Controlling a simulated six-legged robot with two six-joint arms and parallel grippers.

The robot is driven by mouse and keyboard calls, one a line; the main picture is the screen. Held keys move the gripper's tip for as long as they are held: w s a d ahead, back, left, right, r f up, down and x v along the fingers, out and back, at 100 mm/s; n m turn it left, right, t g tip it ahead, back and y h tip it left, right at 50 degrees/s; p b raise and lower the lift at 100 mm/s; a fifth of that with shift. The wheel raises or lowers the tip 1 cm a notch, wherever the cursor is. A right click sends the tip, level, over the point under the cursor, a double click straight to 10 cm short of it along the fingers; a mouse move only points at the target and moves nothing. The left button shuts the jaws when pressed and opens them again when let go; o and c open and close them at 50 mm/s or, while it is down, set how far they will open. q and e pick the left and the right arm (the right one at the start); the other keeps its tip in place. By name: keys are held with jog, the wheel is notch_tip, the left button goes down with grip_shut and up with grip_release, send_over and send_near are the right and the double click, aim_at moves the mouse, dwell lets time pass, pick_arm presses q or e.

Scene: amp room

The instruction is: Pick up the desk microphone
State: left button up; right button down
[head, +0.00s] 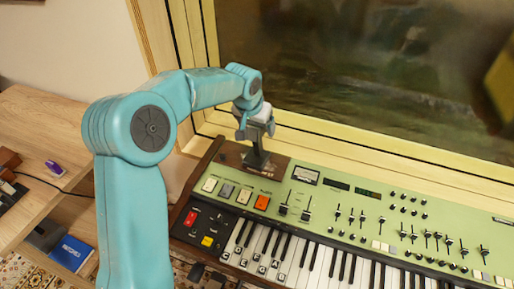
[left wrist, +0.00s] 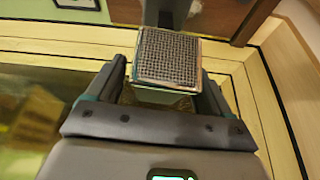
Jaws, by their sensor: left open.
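The desk microphone (head: 256,158) stands on the brown top at the left end of the green keyboard (head: 330,181). Its dark base and stem show in the head view, and its upper part is mostly hidden by my gripper. In the left wrist view its square mesh head (left wrist: 168,58) lies between the fingers. My left gripper (head: 256,127) is open at the top of the microphone, with one finger on each side of the head. The fingers also show in the left wrist view (left wrist: 166,82); I cannot tell whether either touches it. My right gripper is not in view.
A window with a pale wooden frame (head: 350,141) stands close behind the keyboard. Sliders, knobs and coloured buttons cover the panel. At the left, a wooden desk (head: 50,122) holds a purple item (head: 54,167), and a blue book (head: 71,253) lies lower down.

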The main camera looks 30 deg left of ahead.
pick_arm(q)
jog(key=shift+s, duration=0.1)
grip_shut()
jog(key=shift+r, duration=0.1)
jog(key=shift+r, duration=0.15)
